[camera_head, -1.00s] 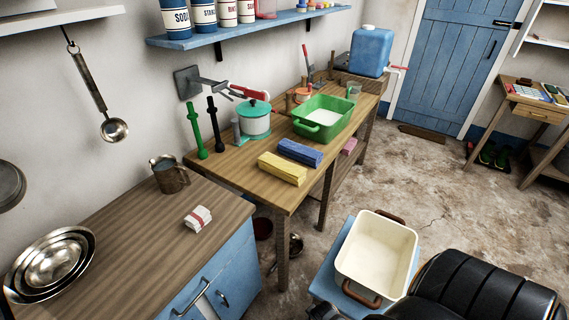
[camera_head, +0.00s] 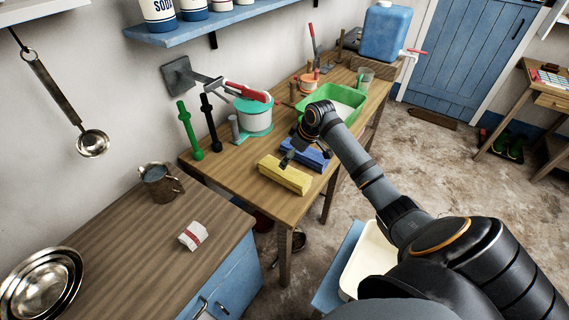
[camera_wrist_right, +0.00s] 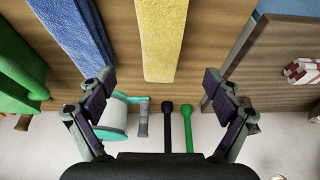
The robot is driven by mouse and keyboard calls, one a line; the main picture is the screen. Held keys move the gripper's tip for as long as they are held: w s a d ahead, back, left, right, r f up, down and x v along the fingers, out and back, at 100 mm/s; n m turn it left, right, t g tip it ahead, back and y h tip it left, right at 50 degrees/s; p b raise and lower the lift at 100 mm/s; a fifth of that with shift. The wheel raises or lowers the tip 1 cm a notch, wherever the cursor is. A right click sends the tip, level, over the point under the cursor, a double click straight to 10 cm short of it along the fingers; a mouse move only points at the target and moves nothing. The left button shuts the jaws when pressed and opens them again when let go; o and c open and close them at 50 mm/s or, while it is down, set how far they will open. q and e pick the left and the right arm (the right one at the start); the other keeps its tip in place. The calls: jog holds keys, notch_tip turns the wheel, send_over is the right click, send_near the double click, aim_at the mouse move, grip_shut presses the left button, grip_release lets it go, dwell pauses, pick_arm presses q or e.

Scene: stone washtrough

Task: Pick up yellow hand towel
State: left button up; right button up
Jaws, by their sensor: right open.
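The yellow hand towel (camera_head: 285,174) lies folded in a long block on the wooden table, near its front edge in the head view. In the right wrist view the yellow towel (camera_wrist_right: 171,35) shows at top centre, beyond the fingertips. My right gripper (camera_head: 292,155) hangs just above and behind the towel in the head view, beside the blue towel. In the wrist view my right gripper (camera_wrist_right: 158,88) has its two fingers wide apart with nothing between them. My left gripper does not show.
A folded blue towel (camera_head: 313,157) lies close beside the yellow one, partly behind my gripper. A counter with a jug (camera_head: 160,184) is at left.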

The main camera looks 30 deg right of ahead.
aim_at(287, 171)
jog(key=shift+w+d+r, duration=0.25)
jog(key=shift+d+r, duration=0.1)
jog(key=shift+w+a+f, duration=0.1)
jog(key=shift+a+f, duration=0.2)
jog(key=shift+f, duration=0.2)
jog(key=shift+a+f, duration=0.3)
jog(key=shift+f, duration=0.2)
jog(key=x, duration=0.2)
jog(key=shift+w+d+f, duration=0.1)
jog(key=shift+w+f, duration=0.1)
jog(key=shift+f, duration=0.05)
jog(key=shift+w+f, duration=0.1)
jog(key=shift+f, duration=0.1)
jog(key=shift+f+p, duration=0.55)
jog(key=shift+p, duration=0.05)
jog(key=x, duration=0.3)
jog(key=shift+a+f, duration=0.2)
jog(key=shift+f, duration=0.35)
jog(key=c, duration=1.4)
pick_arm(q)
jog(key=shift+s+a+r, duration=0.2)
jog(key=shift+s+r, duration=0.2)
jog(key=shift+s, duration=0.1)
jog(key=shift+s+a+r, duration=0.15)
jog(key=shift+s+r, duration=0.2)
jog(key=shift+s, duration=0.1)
pick_arm(e)
jog(key=shift+o, duration=0.2)
